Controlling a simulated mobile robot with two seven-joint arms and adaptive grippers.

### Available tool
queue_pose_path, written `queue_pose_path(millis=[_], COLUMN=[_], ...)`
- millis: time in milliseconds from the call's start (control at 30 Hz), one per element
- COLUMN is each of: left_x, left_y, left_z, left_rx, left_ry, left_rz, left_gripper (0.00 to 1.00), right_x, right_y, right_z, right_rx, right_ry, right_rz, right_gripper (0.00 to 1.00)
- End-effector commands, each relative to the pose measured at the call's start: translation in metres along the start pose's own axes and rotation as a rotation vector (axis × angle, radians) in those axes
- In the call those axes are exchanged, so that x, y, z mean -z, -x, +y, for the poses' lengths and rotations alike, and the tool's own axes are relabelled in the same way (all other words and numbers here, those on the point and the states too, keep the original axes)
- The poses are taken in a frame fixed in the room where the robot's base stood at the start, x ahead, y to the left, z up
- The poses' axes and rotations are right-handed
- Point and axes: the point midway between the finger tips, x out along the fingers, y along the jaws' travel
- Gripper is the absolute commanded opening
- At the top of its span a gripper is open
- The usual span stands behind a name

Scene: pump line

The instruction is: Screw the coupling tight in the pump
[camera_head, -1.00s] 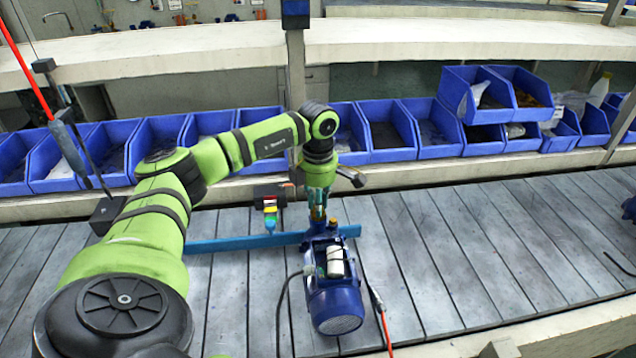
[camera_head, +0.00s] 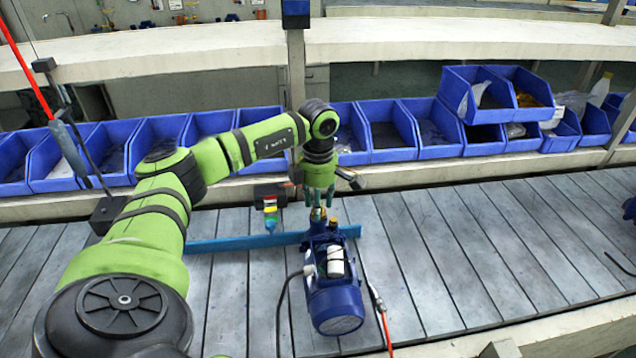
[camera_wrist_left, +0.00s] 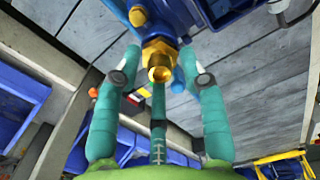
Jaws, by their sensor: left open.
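The blue pump (camera_head: 335,290) stands on the slatted conveyor, with a white cylinder (camera_head: 335,262) on its top. The brass coupling (camera_wrist_left: 158,62) sits in the pump's blue port, and it shows small in the head view (camera_head: 317,214). My left gripper (camera_head: 319,200) is above the coupling, pointing down. In the left wrist view its teal fingers (camera_wrist_left: 160,85) stand open around the coupling, with gaps at the sides. Another brass fitting (camera_wrist_left: 138,16) is on the pump beside it. How deep the coupling sits in the port cannot be told. My right gripper is not in view.
A blue bar (camera_head: 240,241) lies across the conveyor (camera_head: 450,260) behind the pump. A stack light (camera_head: 270,212) stands left of the gripper. Blue bins (camera_head: 390,130) line the back. The right conveyor is mostly clear.

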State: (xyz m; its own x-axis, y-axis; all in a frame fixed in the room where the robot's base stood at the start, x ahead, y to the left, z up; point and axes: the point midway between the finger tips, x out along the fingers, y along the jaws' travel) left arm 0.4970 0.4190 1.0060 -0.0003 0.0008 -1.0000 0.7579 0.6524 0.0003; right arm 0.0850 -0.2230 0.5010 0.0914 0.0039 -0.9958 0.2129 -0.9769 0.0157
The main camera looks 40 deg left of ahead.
Motion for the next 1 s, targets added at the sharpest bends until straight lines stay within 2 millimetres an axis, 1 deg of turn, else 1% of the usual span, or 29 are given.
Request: queue_pose_path(millis=[100, 167, 467, 733, 800, 1000], left_x=[-0.0001, -0.0001, -0.0002, -0.0003, -0.0002, -0.0002], left_y=[0.0011, 0.0006, 0.0003, 0.0013, 0.0006, 0.0], left_z=[-0.0003, -0.0004, -0.0003, -0.0007, -0.0006, -0.0005], left_rx=[0.001, 0.001, 0.001, 0.001, 0.001, 0.001], left_ry=[0.119, 0.151, 0.172, 0.434, 0.461, 0.462], left_rz=[0.0, 0.0, 0.0, -0.001, -0.001, -0.001], left_gripper=[0.42, 0.42, 0.42, 0.42, 0.42, 0.42], right_x=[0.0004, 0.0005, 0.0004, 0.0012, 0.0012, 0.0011], right_y=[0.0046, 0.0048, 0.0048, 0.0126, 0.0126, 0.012], right_z=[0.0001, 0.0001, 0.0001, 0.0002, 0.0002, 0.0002], right_rx=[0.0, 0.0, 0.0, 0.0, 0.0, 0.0], right_ry=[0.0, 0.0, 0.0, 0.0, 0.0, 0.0], right_rz=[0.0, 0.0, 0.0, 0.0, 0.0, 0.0], right_gripper=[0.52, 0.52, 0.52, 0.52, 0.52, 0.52])
